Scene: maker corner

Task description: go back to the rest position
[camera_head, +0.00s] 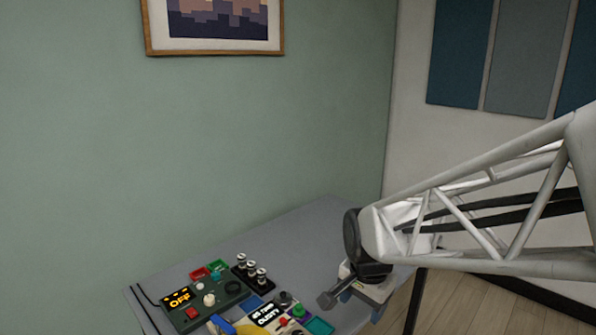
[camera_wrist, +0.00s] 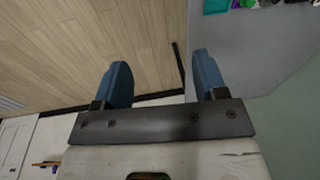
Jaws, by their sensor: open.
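My gripper (camera_wrist: 160,83) shows in the wrist view with its two blue fingers spread apart and nothing between them. In the head view my gripper (camera_head: 359,293) hangs at the end of my white truss arm, near the right edge of the grey table (camera_head: 318,222). Its fingertips are small and partly hidden there. In the wrist view, wooden floor and the table (camera_wrist: 250,50) lie beyond the fingers.
The table's back part is clear. A green wall stands behind.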

